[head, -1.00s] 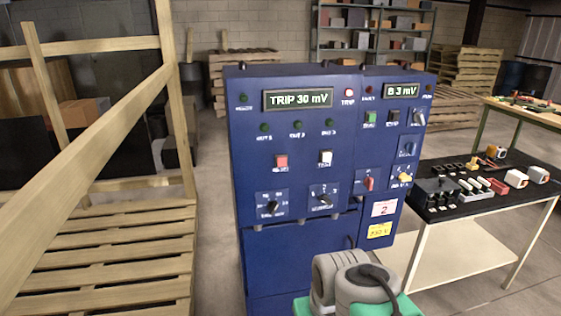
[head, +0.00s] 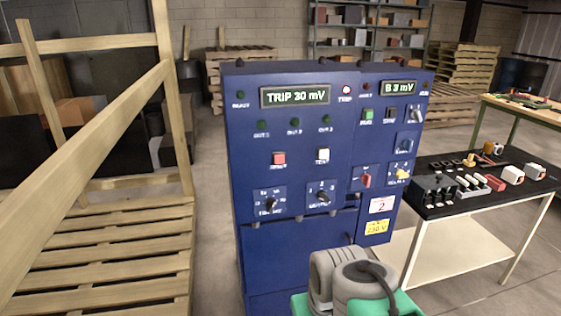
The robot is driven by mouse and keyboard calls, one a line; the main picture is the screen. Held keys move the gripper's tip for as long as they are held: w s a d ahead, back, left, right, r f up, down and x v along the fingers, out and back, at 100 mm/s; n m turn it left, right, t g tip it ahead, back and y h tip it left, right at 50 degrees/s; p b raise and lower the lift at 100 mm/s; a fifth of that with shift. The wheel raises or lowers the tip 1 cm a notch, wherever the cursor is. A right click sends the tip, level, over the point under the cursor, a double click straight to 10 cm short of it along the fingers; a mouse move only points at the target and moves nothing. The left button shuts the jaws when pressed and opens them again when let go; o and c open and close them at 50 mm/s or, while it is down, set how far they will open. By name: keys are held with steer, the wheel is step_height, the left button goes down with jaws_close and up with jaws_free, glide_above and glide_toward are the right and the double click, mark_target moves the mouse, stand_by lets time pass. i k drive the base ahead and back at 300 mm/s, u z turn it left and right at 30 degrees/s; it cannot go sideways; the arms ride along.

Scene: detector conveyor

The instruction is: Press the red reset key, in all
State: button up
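A blue control cabinet (head: 300,240) stands upright in the middle of the head view. The red key (head: 279,158) is on its left panel, below the row of green lamps, with a small label under it too blurred to read surely. A white key (head: 322,155) is to its right. The left display (head: 295,96) reads "TRIP 30 mV", and a lamp (head: 346,89) beside it is lit. The right display (head: 398,87) reads "B 3 mV". Grey links of my arm show at the bottom, in front of the cabinet's lower part. My gripper is not in view.
A red rotary switch (head: 366,180) and a green key (head: 366,115) are on the cabinet's right panel. A black-topped table (head: 430,209) with small parts stands to the right. Wooden pallets (head: 110,265) and a timber frame are on the left.

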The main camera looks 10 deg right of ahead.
mark_target(279, 159)
steer(key=z, duration=0.4)
steer(key=i, duration=0.5)
steer(key=u, duration=1.6)
